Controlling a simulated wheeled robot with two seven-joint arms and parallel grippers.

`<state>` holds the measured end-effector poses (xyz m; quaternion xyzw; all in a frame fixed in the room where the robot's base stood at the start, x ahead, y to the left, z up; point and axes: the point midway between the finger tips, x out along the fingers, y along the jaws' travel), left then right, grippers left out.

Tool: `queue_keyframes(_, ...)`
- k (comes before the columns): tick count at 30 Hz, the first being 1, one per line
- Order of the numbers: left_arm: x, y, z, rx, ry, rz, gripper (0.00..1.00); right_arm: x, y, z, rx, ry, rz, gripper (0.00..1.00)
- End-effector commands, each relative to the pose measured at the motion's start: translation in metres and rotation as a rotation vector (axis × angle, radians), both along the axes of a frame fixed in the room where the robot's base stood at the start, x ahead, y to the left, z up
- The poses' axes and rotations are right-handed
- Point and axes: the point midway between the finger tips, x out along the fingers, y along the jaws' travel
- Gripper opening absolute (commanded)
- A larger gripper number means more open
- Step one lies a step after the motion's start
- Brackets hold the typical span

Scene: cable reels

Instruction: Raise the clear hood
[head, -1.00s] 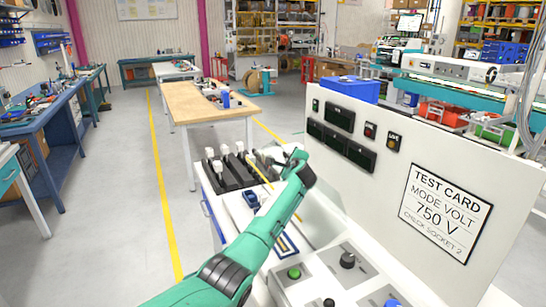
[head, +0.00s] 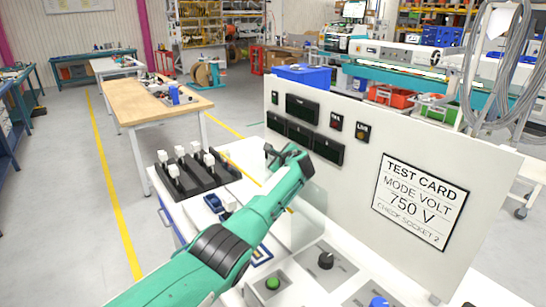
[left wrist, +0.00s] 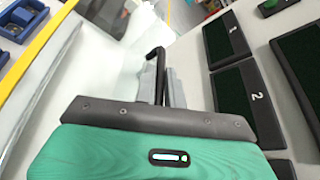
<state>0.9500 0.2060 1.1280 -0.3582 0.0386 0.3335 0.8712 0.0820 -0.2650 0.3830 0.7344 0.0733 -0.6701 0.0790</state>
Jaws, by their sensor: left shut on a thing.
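The clear hood (head: 303,222) is a faint see-through cover over the white bench, at the foot of the upright panel. Its outline is hard to make out. My left gripper (head: 274,156) is in front of the panel's lower left part, above the bench. In the left wrist view its grey fingers (left wrist: 164,85) are shut on a thin black bar (left wrist: 158,62), which looks like the hood's handle. How the bar joins the hood is not clear. My right gripper is not in view.
The white panel (head: 475,165) carries dark displays, lamps and a test card (head: 420,200). A black socket block (head: 198,176) with white plugs lies left of my gripper. A green button (head: 273,283) and a black knob (head: 326,260) are in front. Wooden table (head: 145,103) stands behind.

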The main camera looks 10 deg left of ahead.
Motion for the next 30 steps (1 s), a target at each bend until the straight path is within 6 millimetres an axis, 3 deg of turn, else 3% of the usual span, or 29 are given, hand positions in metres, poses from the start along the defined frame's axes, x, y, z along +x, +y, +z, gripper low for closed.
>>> queue_keyframes(7, -0.001, 0.001, -0.003, 0.001, 0.005, 0.003, 0.00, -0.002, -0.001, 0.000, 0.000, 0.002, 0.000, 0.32)
queue_keyframes(8, -0.001, 0.001, -0.003, 0.001, 0.005, 0.003, 0.13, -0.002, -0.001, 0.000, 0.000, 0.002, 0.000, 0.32)
queue_keyframes(11, -0.001, 0.001, -0.003, 0.001, 0.004, 0.003, 0.32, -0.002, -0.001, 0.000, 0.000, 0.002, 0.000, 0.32)
queue_keyframes(23, -0.002, -0.001, 0.000, 0.000, 0.001, 0.001, 0.33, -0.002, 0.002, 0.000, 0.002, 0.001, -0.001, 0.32)
queue_keyframes(30, -0.014, -0.011, 0.005, 0.000, -0.001, 0.001, 0.33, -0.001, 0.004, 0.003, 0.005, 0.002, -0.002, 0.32)
